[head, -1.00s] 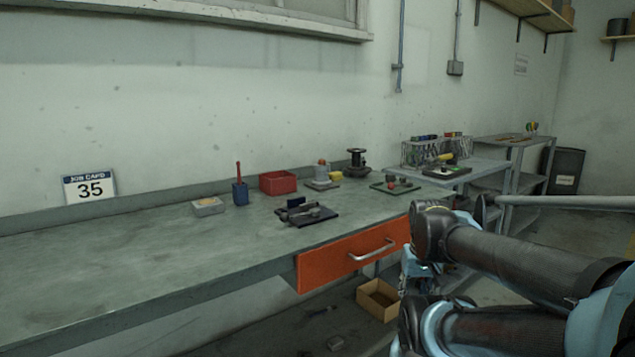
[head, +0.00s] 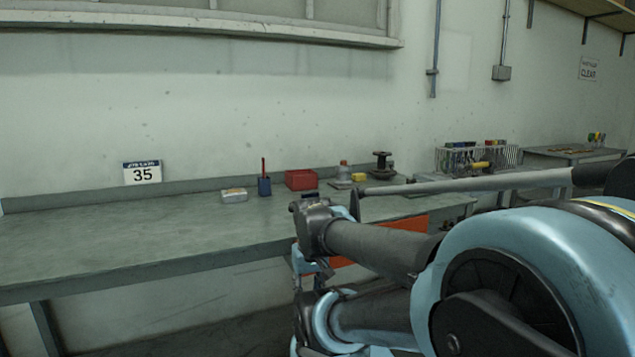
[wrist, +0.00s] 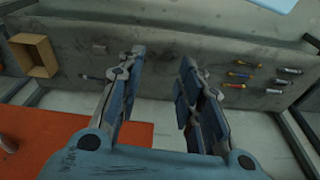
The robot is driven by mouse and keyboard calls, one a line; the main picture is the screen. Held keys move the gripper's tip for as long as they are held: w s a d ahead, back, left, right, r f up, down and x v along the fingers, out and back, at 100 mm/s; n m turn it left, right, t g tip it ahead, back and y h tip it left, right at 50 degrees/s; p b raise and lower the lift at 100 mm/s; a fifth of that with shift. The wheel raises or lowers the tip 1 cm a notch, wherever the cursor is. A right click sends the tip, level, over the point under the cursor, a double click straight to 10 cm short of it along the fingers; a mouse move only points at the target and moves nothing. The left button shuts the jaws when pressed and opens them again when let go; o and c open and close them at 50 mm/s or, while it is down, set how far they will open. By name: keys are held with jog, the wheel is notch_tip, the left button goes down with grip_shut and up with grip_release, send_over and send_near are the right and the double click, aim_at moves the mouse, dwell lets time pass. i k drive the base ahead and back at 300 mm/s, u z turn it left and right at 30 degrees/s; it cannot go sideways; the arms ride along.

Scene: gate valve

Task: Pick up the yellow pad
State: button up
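A small yellow block (head: 358,177), which looks like the yellow pad, sits at the back of the bench beside a small fixture on a grey plate (head: 342,183). It is small in the head view and does not show in the wrist view. My gripper (wrist: 162,56) is open and empty in the wrist view, its two blue-grey fingers apart. In the head view my arm covers part of the bench's right side.
A red bin (head: 300,180), a blue cup (head: 264,187) and a light tray (head: 234,196) stand left of the block. A dark flanged spool (head: 381,165) stands to its right. A cardboard box (wrist: 34,54) and several tools (wrist: 243,75) show in the wrist view.

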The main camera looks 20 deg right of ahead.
aim_at(356, 177)
jog(key=u, duration=1.95)
jog(key=k, duration=2.35)
jog(key=z, duration=1.7)
jog(key=i, duration=0.8)
